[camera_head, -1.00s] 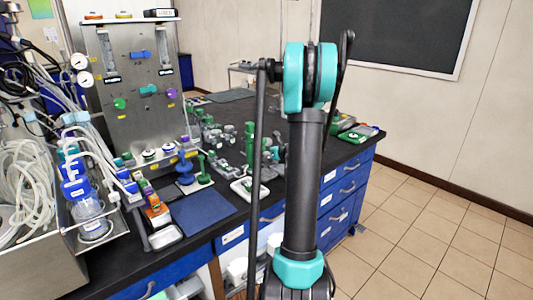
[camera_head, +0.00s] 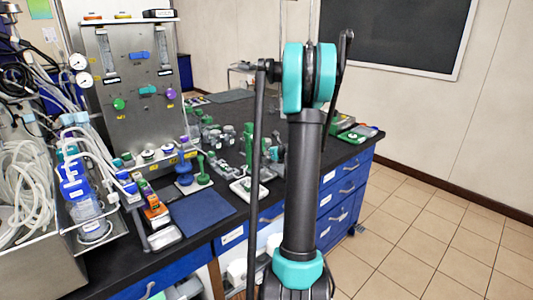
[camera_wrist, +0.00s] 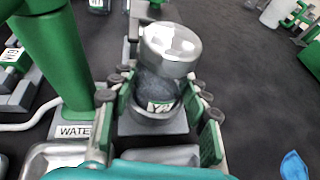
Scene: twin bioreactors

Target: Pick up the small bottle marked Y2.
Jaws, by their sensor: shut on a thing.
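The small bottle marked Y2 (camera_wrist: 160,106) shows in the wrist view. It has a shiny silver cap (camera_wrist: 170,45) and a white label reading Y2. It looks upright over a grey square base (camera_wrist: 150,126); I cannot tell whether it touches it. My gripper (camera_wrist: 158,125) has one finger on each side of the bottle, with green pads facing it, and is shut on it. In the head view my own arm stands in front, and neither the gripper nor the bottle can be made out.
A tall green stand (camera_wrist: 60,50) rises close to my left finger, above a plate labelled WATER (camera_wrist: 75,130). Metal trays (camera_wrist: 55,155) lie near the gripper. Dark bench top is open at right, with a blue item (camera_wrist: 293,165). A blue mat (camera_head: 202,214) lies on the bench.

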